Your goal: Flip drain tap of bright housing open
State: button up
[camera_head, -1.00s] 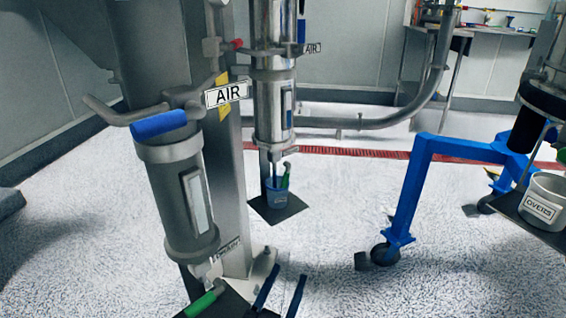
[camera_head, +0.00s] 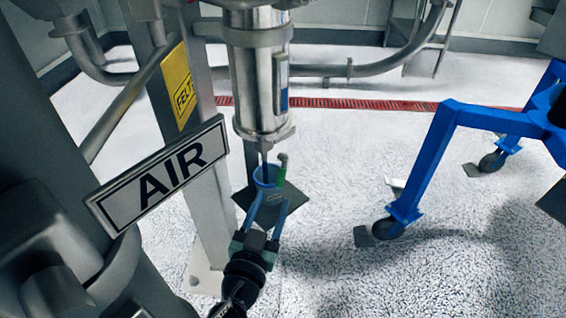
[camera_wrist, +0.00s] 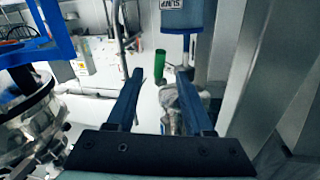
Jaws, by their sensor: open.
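The bright housing (camera_head: 259,85) is a shiny steel cylinder hanging upright in the head view. Its drain tap has a green handle (camera_head: 281,168) pointing up beside the housing's lower outlet. The green handle (camera_wrist: 160,63) also shows in the wrist view, beyond and between the fingertips. The gap to the handle is hard to judge.
A grey column (camera_head: 195,150) stands left of the housing. An AIR sign (camera_head: 160,175) is close in the left foreground. A blue wheeled frame (camera_head: 425,165) stands right, with clear floor between. A dark plate (camera_head: 285,205) lies under the cup.

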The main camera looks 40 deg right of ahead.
aim_at(284, 170)
jog(key=x, duration=1.1)
grip_shut()
dwell(1.2)
